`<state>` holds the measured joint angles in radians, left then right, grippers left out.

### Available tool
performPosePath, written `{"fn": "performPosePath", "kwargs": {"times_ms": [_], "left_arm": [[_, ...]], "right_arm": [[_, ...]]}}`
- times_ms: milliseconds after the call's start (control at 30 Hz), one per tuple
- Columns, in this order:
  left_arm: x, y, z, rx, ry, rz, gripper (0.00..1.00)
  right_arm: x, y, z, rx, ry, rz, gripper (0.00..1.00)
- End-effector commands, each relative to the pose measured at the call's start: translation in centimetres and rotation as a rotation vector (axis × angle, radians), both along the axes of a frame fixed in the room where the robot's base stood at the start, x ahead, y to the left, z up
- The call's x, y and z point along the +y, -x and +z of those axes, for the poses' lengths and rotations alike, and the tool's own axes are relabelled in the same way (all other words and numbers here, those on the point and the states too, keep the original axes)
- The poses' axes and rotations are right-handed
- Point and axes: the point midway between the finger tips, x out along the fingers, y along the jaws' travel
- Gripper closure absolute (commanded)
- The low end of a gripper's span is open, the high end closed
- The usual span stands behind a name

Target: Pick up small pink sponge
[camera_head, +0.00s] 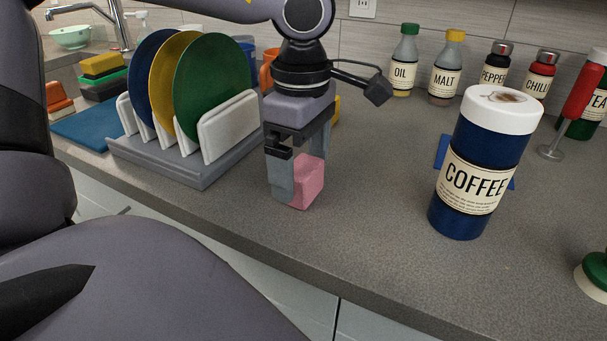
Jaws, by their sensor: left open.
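The small pink sponge (309,182) stands on the grey counter, right of the dish rack. My left gripper (295,180) points straight down over it from above. One grey finger shows in front of the sponge's left side, and the other is mostly hidden behind the sponge. The jaws are open around the sponge. Whether the fingers touch it cannot be told. My right gripper is not in view.
A dish rack (180,166) with several plates stands close on the left. A large blue coffee canister (478,165) stands to the right. Bottles line the back wall. The counter (370,205) between sponge and canister is clear; its front edge is near.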

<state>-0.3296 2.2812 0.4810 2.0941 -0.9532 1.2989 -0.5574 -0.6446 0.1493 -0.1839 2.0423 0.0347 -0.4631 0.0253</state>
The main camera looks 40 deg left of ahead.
Motion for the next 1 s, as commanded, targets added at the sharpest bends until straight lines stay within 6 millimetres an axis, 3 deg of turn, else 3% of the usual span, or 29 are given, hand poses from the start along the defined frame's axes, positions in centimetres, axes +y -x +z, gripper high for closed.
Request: {"fn": "performPosePath", "kwargs": {"times_ms": [100,367,533,1000], "left_arm": [[0.0,0.0,-1.2,0.0,0.0,-0.001,0.04],[0.0,0.0,-1.4,-0.001,0.001,0.0,0.04],[0.0,0.0,-1.3,-0.002,0.0,0.0,0.58],[0.0,-0.1,-0.3,-0.005,0.0,0.001,0.59]], "right_arm": [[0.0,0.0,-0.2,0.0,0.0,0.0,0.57],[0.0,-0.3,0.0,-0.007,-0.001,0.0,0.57],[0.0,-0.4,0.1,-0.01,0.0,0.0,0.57],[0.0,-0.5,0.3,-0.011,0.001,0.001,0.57]]}}
